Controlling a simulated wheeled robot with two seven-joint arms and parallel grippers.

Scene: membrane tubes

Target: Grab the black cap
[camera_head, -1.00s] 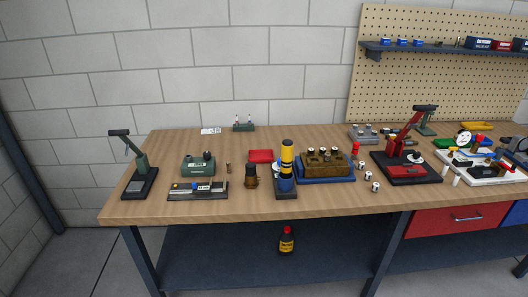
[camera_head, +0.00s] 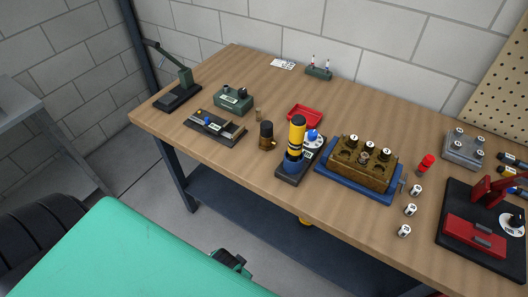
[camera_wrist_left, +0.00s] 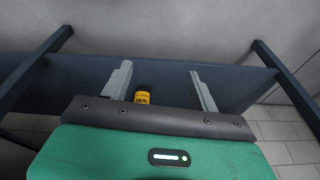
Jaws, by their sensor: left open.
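A small brass-brown bottle-like piece (camera_head: 267,141) stands upright near the table's front edge, with a black cap (camera_head: 266,128) on top. A yellow tube with black bands and a dark top (camera_head: 297,134) stands to its right in a holder with a blue cup. My left gripper (camera_wrist_left: 159,68) is open and empty in the left wrist view. The black cap is not in the wrist view. In the head view my green arm fills the lower left, below the table's front edge; the fingers cannot be made out there.
The wooden table (camera_head: 220,72) also holds a brass block on a blue tray (camera_head: 335,189), a red tray (camera_head: 305,112), green devices and several small white cylinders. A dark lower shelf (camera_head: 250,203) lies beneath. A grey bench (camera_head: 22,110) stands at left.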

